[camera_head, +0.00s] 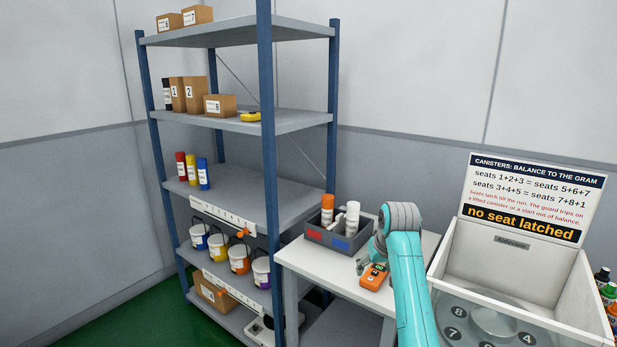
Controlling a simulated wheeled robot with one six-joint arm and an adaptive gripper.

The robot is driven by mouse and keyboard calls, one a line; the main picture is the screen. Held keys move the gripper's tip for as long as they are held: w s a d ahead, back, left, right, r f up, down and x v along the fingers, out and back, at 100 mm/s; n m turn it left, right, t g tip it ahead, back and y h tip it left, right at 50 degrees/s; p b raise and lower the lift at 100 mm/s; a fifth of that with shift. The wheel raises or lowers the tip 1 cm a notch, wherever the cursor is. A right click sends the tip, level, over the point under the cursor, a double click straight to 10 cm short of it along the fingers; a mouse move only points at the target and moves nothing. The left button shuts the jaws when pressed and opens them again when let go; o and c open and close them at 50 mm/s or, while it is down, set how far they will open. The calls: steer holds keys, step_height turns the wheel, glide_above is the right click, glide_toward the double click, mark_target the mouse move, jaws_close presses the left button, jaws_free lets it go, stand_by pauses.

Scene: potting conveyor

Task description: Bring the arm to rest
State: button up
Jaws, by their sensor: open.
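My arm reaches up in teal from the bottom of the head view and bends over the white table (340,283). My gripper (362,267) points down at the table's right part, open, and partly hidden by my own arm. Its fingertips are close to an orange handheld device (374,277) that lies on the table. I cannot tell whether they touch it.
A grey bin (335,236) with an orange-capped and a white bottle stands behind. A blue-posted shelf (266,130) with boxes, bottles and buckets rises at left. A white machine (510,260) with numbered seats and a sign reading "no seat latched" stands right.

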steer(key=s+f+t, duration=0.1)
steer(key=s+f, duration=0.1)
steer(key=f, duration=0.5)
steer(key=s+f, duration=0.3)
steer(key=f, duration=0.4)
steer(key=s+f+m+t, duration=0.1)
steer(key=s+f+t, duration=0.1)
steer(key=s+f, duration=0.85)
steer(key=s+f+t, duration=0.1)
steer(key=s+f, duration=0.7)
steer(key=s, duration=0.6)
steer(key=s+r+t, duration=0.2)
steer(key=s, duration=0.9)
steer(key=s+r+t, duration=0.1)
steer(key=s+r, duration=0.1)
steer(key=s, duration=0.9)
steer(key=s+r+t, duration=0.2)
steer(key=s+r, duration=1.4)
steer(key=shift+s+d+r+m+t+h, duration=0.2)
steer(key=shift+d+r+m+t+h, duration=0.1)
steer(key=shift+h, duration=0.1)
